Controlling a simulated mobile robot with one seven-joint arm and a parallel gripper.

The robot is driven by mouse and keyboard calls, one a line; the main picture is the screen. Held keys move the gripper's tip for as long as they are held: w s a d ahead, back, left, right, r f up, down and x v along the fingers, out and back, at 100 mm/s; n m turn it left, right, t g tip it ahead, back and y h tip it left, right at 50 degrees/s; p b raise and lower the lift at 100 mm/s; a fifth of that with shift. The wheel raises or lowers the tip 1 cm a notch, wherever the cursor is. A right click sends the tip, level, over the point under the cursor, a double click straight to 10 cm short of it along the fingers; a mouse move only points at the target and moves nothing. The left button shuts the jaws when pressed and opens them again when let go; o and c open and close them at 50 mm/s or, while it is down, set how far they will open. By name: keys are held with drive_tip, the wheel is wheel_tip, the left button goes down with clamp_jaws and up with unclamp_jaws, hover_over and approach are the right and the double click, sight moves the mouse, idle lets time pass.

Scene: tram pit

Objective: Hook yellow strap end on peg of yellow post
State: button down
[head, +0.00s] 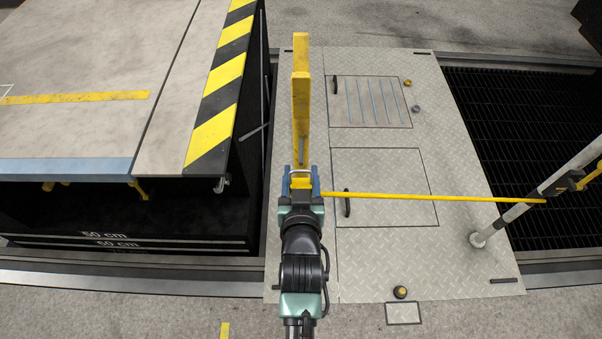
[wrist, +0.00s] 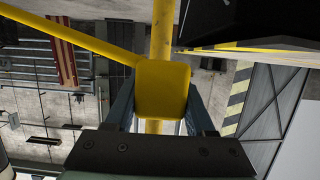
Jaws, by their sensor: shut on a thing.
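The yellow post (head: 301,85) stands on the metal plate straight ahead of my gripper in the head view, and a yellow upright shows behind the jaws in the wrist view (wrist: 162,38). My gripper (head: 301,178) is shut on the yellow strap end (wrist: 162,88), a yellow block between its blue fingers. The taut yellow strap (head: 430,197) runs right from my gripper to a white pole. My gripper overlaps the post's lower part in the head view. I cannot make out the peg clearly or tell whether the strap end touches it.
The white pole (head: 518,210) stands at the right beside a dark grating (head: 515,100). A platform with a yellow-black striped edge (head: 216,80) is on the left, above a dark pit. The chequered plate (head: 380,265) has hatches with handles and small knobs.

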drive_tip(key=shift+w, duration=0.1)
drive_tip(key=shift+w+b, duration=1.1)
drive_tip(key=shift+w, duration=1.7)
drive_tip(key=shift+f, duration=0.15)
drive_tip(key=shift+f+b, duration=0.6)
drive_tip(key=shift+w+f, duration=0.1)
drive_tip(key=shift+f, duration=0.05)
drive_tip(key=shift+c, duration=0.9)
unclamp_jaws()
